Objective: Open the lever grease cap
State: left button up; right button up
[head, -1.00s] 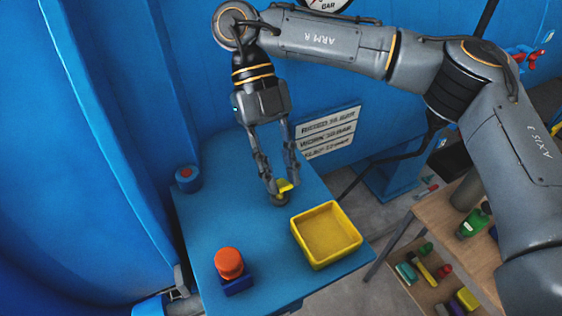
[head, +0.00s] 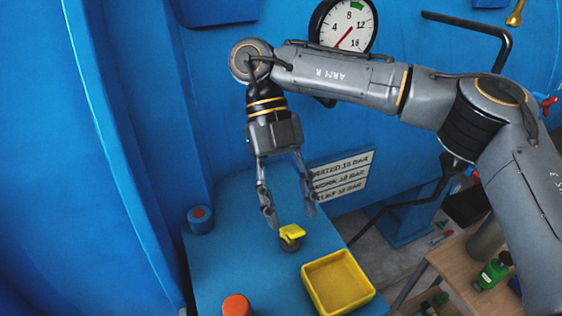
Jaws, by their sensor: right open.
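The lever grease cap (head: 291,241) is a small dark round fitting with a yellow lever (head: 292,231) on top, standing on the blue table. The yellow lever looks slightly tilted; I cannot tell whether the cap is open. My right gripper (head: 291,219) points down just above the cap, with its fingers apart on either side of the lever. It is open and holds nothing, and the yellow lever is in plain sight below the fingertips. My left gripper is not in view.
A yellow tray (head: 338,282) sits right of the cap. A white sign (head: 340,176) and a pressure gauge (head: 345,25) are behind. The blue table (head: 225,260) is otherwise clear.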

jog(key=v, duration=1)
jog(key=shift+c, duration=0.2)
